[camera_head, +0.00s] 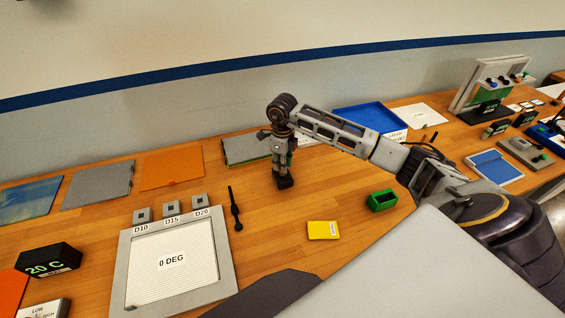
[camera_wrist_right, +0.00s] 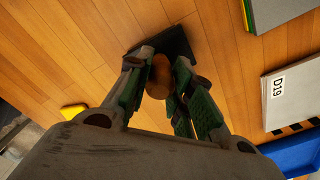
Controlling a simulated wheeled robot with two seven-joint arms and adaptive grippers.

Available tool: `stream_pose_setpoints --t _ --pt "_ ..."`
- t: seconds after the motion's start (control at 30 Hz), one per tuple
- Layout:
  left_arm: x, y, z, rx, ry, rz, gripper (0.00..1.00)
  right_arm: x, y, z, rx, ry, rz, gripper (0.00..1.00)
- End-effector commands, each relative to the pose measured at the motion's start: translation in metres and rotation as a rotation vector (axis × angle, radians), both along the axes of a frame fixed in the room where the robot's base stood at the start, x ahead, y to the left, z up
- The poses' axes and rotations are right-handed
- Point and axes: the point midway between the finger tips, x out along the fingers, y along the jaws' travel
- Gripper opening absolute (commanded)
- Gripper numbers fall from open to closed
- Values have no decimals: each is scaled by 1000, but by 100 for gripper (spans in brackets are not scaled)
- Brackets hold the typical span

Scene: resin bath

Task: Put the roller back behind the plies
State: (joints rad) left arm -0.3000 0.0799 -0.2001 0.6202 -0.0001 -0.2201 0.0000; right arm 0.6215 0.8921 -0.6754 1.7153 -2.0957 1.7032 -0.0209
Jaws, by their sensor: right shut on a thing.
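My right gripper (camera_head: 283,170) reaches down over the middle of the table, behind the yellow block. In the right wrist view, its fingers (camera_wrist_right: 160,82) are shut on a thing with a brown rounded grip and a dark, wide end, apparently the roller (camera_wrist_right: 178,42). In the head view only its dark lower end (camera_head: 285,182) shows below the fingers; whether it touches the table I cannot tell. Flat sheets, apparently the plies, lie along the back: blue (camera_head: 28,199), grey (camera_head: 97,186), orange (camera_head: 172,167) and grey-green (camera_head: 240,150). My left gripper is not in view.
A white 0 DEG plate (camera_head: 150,294) lies front left, with a slim black tool (camera_head: 235,212) beside it. A yellow block (camera_head: 322,230), green box (camera_head: 382,200) and blue tray (camera_head: 369,112) stand to the right. Bare wood lies left of the gripper.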

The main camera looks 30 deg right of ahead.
Motion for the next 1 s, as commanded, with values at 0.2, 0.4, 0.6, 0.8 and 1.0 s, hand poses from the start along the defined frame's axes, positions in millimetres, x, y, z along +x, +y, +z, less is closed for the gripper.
stream_pose_setpoints --t 0.2,0.4,0.6,0.8,1.0 --pt "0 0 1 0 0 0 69 0 0 -3 -1 -3 0 0" --pt "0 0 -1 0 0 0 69 0 0 -4 -1 -3 0 0" --pt "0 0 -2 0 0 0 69 0 0 -6 -1 -1 0 37" --pt "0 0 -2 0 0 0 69 0 0 -6 -1 -1 0 44" --pt "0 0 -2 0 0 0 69 0 0 -5 -1 -1 0 44"
